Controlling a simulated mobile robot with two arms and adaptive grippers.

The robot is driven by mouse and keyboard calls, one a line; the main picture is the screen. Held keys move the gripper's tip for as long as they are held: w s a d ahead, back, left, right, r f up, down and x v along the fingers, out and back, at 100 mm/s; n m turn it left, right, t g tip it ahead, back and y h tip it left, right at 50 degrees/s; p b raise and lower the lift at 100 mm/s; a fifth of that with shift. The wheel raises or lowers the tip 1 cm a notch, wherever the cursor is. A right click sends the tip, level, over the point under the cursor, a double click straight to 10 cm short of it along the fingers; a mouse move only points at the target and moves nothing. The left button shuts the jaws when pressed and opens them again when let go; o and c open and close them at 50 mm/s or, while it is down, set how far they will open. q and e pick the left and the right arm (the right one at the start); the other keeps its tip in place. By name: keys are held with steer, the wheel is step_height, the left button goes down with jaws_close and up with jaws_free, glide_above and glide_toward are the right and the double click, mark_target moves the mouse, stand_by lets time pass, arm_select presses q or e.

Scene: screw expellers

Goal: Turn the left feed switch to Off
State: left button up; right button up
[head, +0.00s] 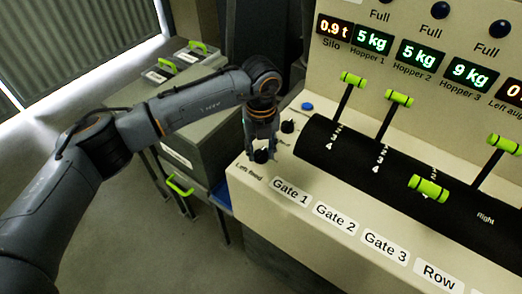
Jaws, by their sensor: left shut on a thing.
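The left feed switch (261,156) is a small black knob on the cream panel, just above the printed label "Left feed". My left gripper (262,150) points down over it from above. Its fingers are shut on the knob and partly hide it. The knob's pointer and any On or Off marks are too small to read. My right gripper is not in view.
Another black knob (288,127) and a blue button (307,106) lie close to the right of my gripper. A black drum (350,160) with green-handled levers (399,97) stands further right. Grey bins (190,135) with green handles stand behind my left arm.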

mark_target(261, 151)
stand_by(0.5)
arm_select(q)
steer(key=o, duration=1.2)
step_height(261, 151, up, 12)
